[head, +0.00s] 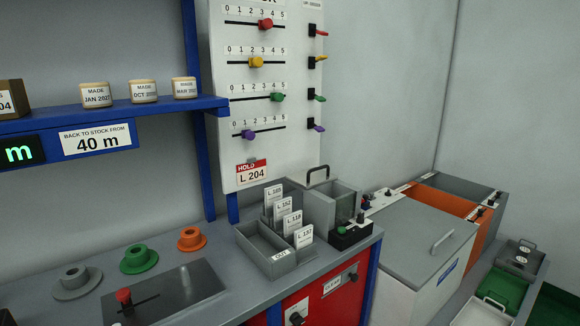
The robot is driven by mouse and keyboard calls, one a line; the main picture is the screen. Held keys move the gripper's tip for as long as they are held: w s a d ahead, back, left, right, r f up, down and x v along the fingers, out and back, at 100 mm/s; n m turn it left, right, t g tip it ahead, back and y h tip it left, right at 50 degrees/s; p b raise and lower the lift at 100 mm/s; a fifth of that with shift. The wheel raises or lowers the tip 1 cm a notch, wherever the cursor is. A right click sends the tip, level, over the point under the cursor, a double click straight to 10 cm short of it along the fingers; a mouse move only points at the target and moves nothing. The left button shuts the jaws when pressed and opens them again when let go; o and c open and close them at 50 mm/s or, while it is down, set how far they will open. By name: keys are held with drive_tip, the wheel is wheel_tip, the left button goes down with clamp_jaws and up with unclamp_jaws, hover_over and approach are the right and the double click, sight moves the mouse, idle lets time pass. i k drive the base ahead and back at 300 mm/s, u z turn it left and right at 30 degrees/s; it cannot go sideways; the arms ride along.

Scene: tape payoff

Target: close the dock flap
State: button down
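No part is readably labelled as the dock flap. A grey box (320,208) stands at the right end of the counter, with a dark arched handle (318,174) at its upper back edge. Its front right side looks dark and partly see-through. I cannot tell whether the handled part is a raised flap. My gripper is not in view.
Card slots (288,220) and an open grey tray (266,245) stand left of the box. Right of the counter is a white bin with a shut grey lid (420,235). An orange bin (440,200) is behind it. Spools, including a green one (138,259), sit on the left counter.

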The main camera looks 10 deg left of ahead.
sight(312, 171)
drive_tip(key=u, duration=0.2)
drive_tip(key=i, duration=0.9)
drive_tip(key=z, duration=0.1)
